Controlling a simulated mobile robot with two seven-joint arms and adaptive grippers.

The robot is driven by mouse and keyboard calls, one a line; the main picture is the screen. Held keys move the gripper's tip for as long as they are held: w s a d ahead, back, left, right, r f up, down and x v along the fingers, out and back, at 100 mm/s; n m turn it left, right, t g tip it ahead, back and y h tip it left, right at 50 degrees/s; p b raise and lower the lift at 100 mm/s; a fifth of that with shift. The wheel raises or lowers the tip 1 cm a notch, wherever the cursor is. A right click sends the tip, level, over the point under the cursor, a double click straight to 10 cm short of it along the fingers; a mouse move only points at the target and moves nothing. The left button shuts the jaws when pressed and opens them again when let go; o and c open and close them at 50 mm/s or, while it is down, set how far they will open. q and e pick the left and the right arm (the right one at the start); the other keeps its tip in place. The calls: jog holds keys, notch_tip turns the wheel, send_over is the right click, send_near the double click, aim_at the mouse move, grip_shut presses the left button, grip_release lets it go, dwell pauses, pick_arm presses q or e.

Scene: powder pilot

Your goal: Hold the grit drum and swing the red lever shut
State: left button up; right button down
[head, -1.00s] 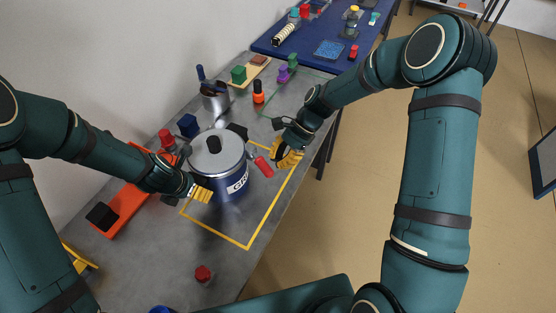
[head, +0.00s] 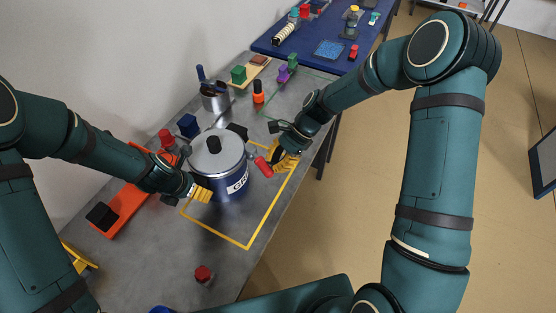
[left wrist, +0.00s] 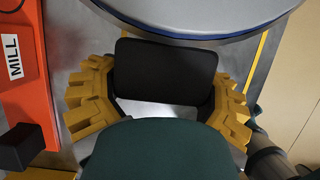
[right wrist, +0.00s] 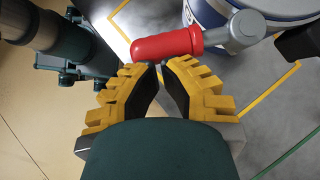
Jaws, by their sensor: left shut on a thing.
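The grit drum (head: 218,178), blue with a grey lid and a white label, stands upright on the grey bench. My left gripper (head: 201,194) is shut on the drum's black handle (left wrist: 165,70), with one yellow finger on each side of it. The red lever (head: 264,167) sticks out from the drum's right side on a grey arm. In the right wrist view the lever's red grip (right wrist: 166,46) lies across just beyond my right gripper (right wrist: 159,70). The right fingertips are together with nothing between them; whether they touch the lever I cannot tell.
A yellow outline (head: 247,246) is marked on the bench around the drum's front. An orange mill base (head: 125,208) lies to the left. A metal pot (head: 214,98), a blue block (head: 188,125) and an orange bottle (head: 258,97) stand behind. A red-topped item (head: 203,273) stands in front.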

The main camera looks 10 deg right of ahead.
jog(key=shift+s+a+m, duration=0.2)
jog(key=shift+a+m, duration=0.05)
jog(key=shift+m, duration=0.15)
jog(key=shift+s+a+m+t, duration=0.5)
jog(key=shift+a+m+t, duration=0.2)
jog(key=shift+m+t, duration=0.25)
pick_arm(q)
jog(key=shift+d, duration=0.1)
pick_arm(e)
jog(key=a+m+t, duration=0.2)
jog(key=a+m, duration=0.2)
jog(key=a, duration=0.2)
jog(key=shift+s+a+t, duration=0.2)
jog(key=shift+a+t, duration=0.05)
jog(key=shift+t, duration=0.1)
jog(key=shift+r, duration=0.1)
jog(key=s+d+r, duration=0.6)
jog(key=d+r, duration=0.2)
jog(key=shift+s+r, duration=0.2)
jog(key=shift+s, duration=0.15)
